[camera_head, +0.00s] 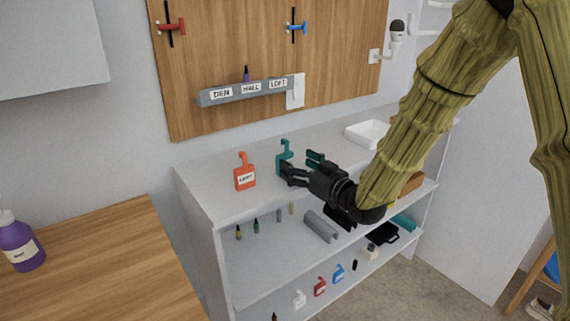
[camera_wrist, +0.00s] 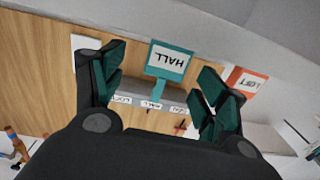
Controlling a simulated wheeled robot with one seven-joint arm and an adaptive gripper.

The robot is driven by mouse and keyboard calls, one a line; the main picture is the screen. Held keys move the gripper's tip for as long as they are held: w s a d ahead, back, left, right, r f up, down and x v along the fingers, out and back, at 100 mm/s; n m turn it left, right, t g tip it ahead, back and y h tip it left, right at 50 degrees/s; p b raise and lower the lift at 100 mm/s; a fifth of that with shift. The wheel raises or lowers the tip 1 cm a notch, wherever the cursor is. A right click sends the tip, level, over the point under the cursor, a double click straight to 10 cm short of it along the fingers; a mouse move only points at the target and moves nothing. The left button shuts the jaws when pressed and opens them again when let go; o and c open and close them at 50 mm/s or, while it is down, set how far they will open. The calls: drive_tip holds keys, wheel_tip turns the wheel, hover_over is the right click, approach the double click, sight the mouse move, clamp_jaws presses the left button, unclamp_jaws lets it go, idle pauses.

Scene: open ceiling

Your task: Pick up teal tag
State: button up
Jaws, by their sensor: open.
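The teal tag (camera_head: 284,151) stands upright on the white shelf top, with its lower part hidden behind my gripper (camera_head: 297,164). In the wrist view the teal tag (camera_wrist: 154,72) appears upside down, with a white label reading HALL. My gripper is open and empty. Its fingers point towards the tag at low height over the shelf top. I cannot tell whether a finger touches the tag.
An orange tag (camera_head: 244,177) labelled LOFT stands just left of the teal one. A white tray (camera_head: 367,134) lies at the back right. A grey labelled rail (camera_head: 240,93) is on the wooden wall board. Lower shelves hold several small items. A purple bottle (camera_head: 22,243) stands on the wooden counter.

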sight(287, 160)
drive_tip(key=x, duration=0.4)
drive_tip(key=shift+a+f, duration=0.2)
drive_tip(key=shift+a, duration=0.3)
drive_tip(key=shift+w+a, duration=0.1)
drive_tip(key=shift+w, duration=0.1)
drive_tip(key=c, duration=1.1)
